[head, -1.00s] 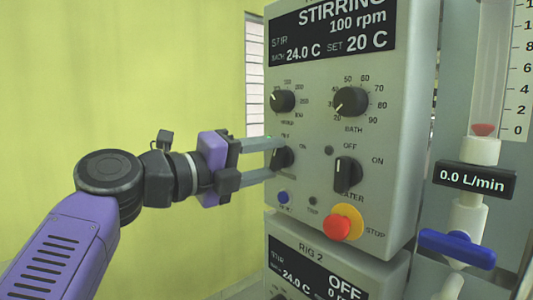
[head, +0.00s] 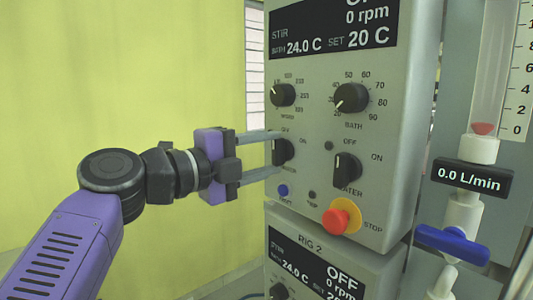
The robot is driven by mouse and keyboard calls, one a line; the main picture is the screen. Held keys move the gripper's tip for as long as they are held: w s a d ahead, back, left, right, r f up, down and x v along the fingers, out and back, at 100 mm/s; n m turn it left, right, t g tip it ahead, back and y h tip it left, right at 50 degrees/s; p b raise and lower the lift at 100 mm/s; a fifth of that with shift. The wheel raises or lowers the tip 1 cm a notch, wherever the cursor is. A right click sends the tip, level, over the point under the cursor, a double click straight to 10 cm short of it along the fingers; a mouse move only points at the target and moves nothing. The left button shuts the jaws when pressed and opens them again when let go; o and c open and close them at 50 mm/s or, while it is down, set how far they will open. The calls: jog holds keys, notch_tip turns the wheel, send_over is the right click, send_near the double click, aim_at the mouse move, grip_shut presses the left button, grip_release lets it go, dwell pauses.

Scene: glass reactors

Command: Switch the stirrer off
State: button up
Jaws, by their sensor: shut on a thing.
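The upper control box (head: 315,190) has a display (head: 335,28) that reads 0 rpm, bath 24.0 C and set 20 C; its top word is cut off and partly legible. The stirrer switch (head: 280,152) is a black rotary knob at the box's left side. My gripper (head: 278,154) is shut on this knob, one finger above it and one below. The fingers partly hide its label. The speed knob (head: 282,95) sits just above.
A bath knob (head: 351,98), a heater switch (head: 346,170) and a red stop button (head: 337,221) are to the right. A blue button (head: 283,190) lies just below my gripper. The RIG 2 box (head: 310,262) stands underneath. Free room is at left.

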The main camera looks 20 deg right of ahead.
jog(key=shift+a, duration=0.1)
jog(key=o, duration=1.4)
jog(key=shift+c, duration=0.2)
jog(key=b+v, duration=0.1)
jog(key=v, duration=0.6)
jog(key=shift+a+b, duration=0.3)
jog(key=shift+a, duration=0.05)
jog(key=shift+s, duration=0.1)
